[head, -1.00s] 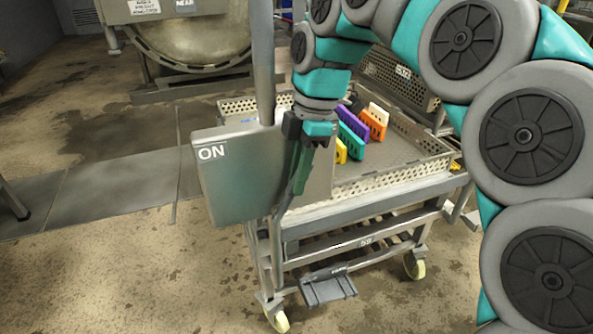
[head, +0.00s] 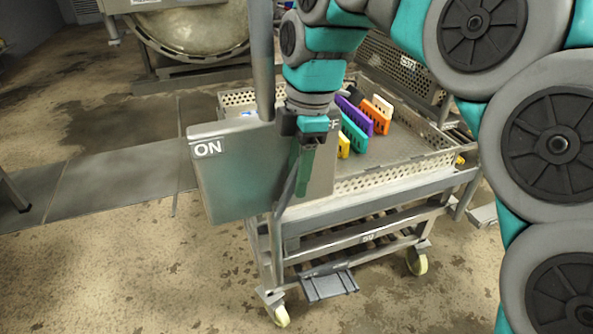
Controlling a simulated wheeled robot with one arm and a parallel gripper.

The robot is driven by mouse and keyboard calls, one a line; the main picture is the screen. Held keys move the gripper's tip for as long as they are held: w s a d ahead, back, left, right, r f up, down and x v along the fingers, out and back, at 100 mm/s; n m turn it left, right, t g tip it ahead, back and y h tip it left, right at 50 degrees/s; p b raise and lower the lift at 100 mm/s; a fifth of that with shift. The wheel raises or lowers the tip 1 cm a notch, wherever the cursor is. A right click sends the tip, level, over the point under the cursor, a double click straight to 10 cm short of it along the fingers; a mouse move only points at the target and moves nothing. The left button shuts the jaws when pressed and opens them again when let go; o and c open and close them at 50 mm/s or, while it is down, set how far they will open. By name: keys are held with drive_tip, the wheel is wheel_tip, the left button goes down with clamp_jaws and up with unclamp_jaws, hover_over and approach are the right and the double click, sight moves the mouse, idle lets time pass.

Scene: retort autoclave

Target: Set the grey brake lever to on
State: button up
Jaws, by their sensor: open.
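The grey brake lever (head: 286,194) is a thin bar in front of the grey brake box (head: 235,180), leaning up to the right, toward the box's right side. The ON label (head: 208,149) is at the box's upper left. A partly covered label (head: 334,125) ending in F shows at the upper right. My gripper (head: 304,190) points down in front of the box's right half, its green finger beside or over the lever's upper part. It is open. The lever's top is hidden behind it, and I cannot tell whether they touch.
The box is at the near left corner of a wheeled cart with a perforated tray (head: 400,176) holding several coloured blocks (head: 358,115). An upright post (head: 262,60) rises behind the box. A grey pedal (head: 330,284) sits low in front. Floor at the left is free.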

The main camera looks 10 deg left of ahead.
drive_tip(key=shift+w+d+r, duration=0.1)
drive_tip(key=shift+d+r, duration=0.05)
drive_tip(key=shift+r, duration=1.15)
drive_tip(key=shift+w+d+r, duration=0.1)
drive_tip(key=shift+d+r, duration=0.05)
drive_tip(key=shift+r, duration=1.1)
drive_tip(key=shift+w+d+r, duration=0.1)
drive_tip(key=shift+d+r, duration=0.05)
drive_tip(key=shift+r, duration=1.15)
drive_tip(key=shift+c, duration=0.2)
